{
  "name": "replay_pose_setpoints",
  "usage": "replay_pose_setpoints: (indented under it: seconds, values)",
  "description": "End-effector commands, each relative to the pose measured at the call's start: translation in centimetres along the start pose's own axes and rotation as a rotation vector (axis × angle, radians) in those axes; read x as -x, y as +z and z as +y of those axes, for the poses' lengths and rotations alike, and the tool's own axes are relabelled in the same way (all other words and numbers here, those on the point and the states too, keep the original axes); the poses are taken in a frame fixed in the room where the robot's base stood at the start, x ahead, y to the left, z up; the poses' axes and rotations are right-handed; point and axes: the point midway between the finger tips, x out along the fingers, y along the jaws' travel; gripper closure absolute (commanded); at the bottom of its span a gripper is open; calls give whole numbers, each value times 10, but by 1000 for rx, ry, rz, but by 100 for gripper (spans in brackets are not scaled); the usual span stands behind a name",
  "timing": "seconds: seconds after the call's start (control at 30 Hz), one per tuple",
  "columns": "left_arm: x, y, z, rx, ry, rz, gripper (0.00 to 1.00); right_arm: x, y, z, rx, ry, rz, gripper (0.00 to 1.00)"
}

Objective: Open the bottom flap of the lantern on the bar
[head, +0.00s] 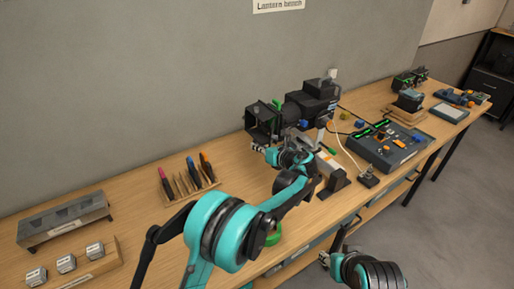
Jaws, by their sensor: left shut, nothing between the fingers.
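The black lantern (312,101) is mounted above the wooden bench, with its square front frame of flaps (263,119) facing left. The bottom flap is small and dark at the lower edge of that frame; I cannot tell its angle. My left gripper (259,148) is shut and empty, just below the front of the lantern. I cannot tell whether it touches the flap. My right gripper (323,259) is low in front of the bench, away from the lantern, and too small to judge its fingers.
A control desk with faders (378,146) stands right of the lantern. A rack of coloured pens (189,178), a grey metal tray (65,219) and labelled blocks (66,264) are on the left. A green ring (274,236) lies near the front, partly behind my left arm.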

Motion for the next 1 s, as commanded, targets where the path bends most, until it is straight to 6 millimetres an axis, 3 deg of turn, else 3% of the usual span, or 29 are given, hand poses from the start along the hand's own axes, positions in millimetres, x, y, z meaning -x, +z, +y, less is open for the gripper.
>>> replay_pose_setpoints:
  seconds: [0.7,0.97,1.0]
  values:
    - [-2,-6,-16,2,0,0,100,-6,4,0,0,0,0,60]
    - [-22,-43,-19,2,2,1,100,-31,22,0,0,0,0,60]
    - [-17,-44,-19,1,0,0,100,-30,22,0,0,0,0,60]
